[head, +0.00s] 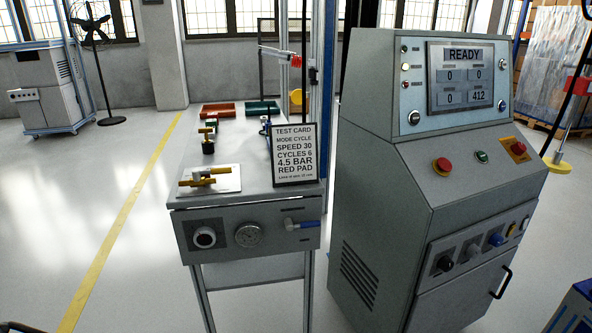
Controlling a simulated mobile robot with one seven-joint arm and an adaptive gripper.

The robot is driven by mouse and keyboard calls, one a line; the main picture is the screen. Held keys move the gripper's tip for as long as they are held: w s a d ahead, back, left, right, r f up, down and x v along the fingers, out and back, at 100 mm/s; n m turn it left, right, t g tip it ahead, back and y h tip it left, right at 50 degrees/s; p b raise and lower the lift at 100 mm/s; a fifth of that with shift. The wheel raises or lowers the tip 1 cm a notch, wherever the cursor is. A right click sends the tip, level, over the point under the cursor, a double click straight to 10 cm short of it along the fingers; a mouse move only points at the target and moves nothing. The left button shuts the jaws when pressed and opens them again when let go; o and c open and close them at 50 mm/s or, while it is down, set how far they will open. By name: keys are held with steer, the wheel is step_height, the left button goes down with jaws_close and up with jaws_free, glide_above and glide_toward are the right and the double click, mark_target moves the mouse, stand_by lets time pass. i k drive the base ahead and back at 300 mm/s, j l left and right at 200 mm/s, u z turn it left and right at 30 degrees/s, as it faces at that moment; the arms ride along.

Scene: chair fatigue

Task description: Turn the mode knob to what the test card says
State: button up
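The test card (295,154) stands in a black frame on the grey bench; it reads MODE CYCLE, SPEED 30, CYCLES 6, 4.5 BAR, RED PAD, with a small last line hard to read. The grey control console (385,185) stands to the right. Its lower sloped panel has a row of controls: a black knob (445,263), a grey knob (471,252), a blue knob (497,239) and small yellow and white ones. Their labels and pointer settings are too small to read, so I cannot tell which is the mode knob. My gripper is not identifiable in this view.
The console screen (464,76) shows READY, 0, 0, 0 and 412. A red mushroom button (441,165) and a green button (482,156) sit below it. Clear floor lies left.

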mark_target(446, 264)
steer(key=i+j+z, duration=0.1)
steer(key=j, duration=0.45)
steer(key=i+j+z, duration=0.1)
steer(key=i+j, duration=0.15)
steer(key=j, duration=0.3)
steer(key=i+j+z, duration=0.1)
steer(key=j, duration=0.45)
steer(key=i+j+z, duration=0.1)
steer(key=j, duration=0.5)
steer(key=i+j+z, duration=0.1)
steer(key=j, duration=0.5)
steer(key=i+j+z, duration=0.1)
steer(key=j, duration=0.5)
steer(key=k+l+z, duration=0.2)
steer(key=l+z, duration=0.15)
steer(key=l, duration=0.25)
steer(key=k+l+z, duration=0.1)
steer(key=l+z, duration=0.25)
steer(key=l, duration=0.25)
steer(key=l+z, duration=0.35)
steer(key=l, duration=0.3)
